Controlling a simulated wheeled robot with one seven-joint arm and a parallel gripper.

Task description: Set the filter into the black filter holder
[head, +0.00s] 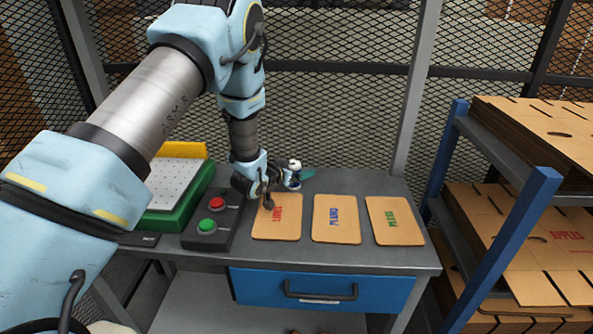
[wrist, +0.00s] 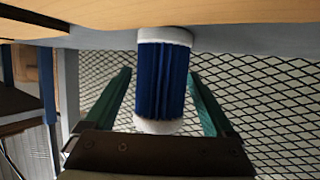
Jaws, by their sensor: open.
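The filter (wrist: 162,85) is a dark blue pleated cylinder with white ends. In the wrist view it stands between the two green fingers of my gripper (wrist: 160,73), with a gap on either side. In the head view the small white and dark filter (head: 294,164) shows at the back of the bench, partly hidden by my gripper (head: 304,173), of which one green finger shows. My gripper is open around the filter and lies low, close to the bench top. I cannot make out a black filter holder for sure in either view.
On the grey bench (head: 345,258) lie three tan cards (head: 335,218) with coloured lettering. A black box with red and green buttons (head: 207,226) and a green tray (head: 160,217) stand to the left. A blue-posted rack (head: 510,228) with cardboard is at right. Mesh fencing stands behind.

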